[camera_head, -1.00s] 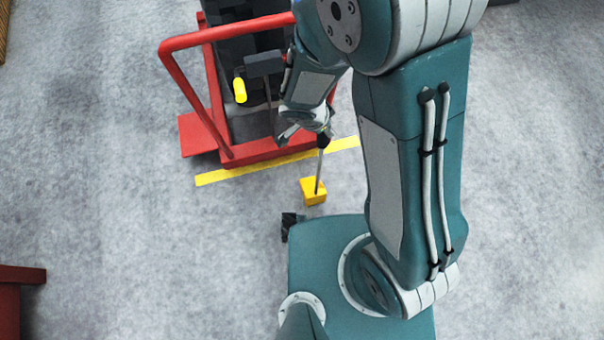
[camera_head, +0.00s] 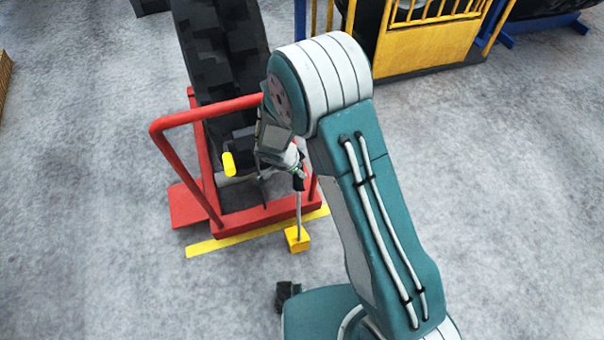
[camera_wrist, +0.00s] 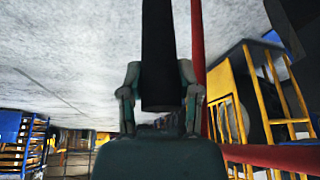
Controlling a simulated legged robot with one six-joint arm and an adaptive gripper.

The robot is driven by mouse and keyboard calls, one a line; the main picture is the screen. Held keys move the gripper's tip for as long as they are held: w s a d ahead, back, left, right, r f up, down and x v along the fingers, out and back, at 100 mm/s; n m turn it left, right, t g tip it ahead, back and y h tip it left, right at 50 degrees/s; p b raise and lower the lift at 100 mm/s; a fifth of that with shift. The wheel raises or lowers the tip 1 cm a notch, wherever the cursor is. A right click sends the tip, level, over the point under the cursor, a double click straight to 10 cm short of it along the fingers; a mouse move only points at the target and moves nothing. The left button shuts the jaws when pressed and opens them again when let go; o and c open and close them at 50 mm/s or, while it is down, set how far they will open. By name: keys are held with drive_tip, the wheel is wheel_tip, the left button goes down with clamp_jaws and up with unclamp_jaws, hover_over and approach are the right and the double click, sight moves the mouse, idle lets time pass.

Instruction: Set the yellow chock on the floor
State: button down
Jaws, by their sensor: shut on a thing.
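The yellow chock (camera_head: 298,240) is a small block at the lower end of a thin grey rod with a black handle (camera_head: 298,183). It hangs upright, near the right end of the yellow floor line. I cannot tell whether its underside touches the floor. My gripper (camera_head: 297,170) is shut on the black handle, above the block. In the wrist view the dark handle (camera_wrist: 158,55) runs between the two fingers of my gripper (camera_wrist: 160,98). The block is not visible there.
A red frame (camera_head: 265,218) with a large black tyre (camera_head: 222,60) stands just behind the yellow line (camera_head: 225,243). A yellow cylinder (camera_head: 229,164) shows at the frame. A yellow railed structure (camera_head: 425,45) stands at the back right. Grey floor is clear at left and right.

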wheel_tip(320, 180, down, 6)
drive_tip(key=w, duration=0.3)
drive_tip(key=shift+a+f, duration=0.2)
drive_tip(key=shift+a, duration=0.2)
drive_tip(key=shift+c, duration=1.5)
unclamp_jaws()
drive_tip(key=shift+s, duration=0.1)
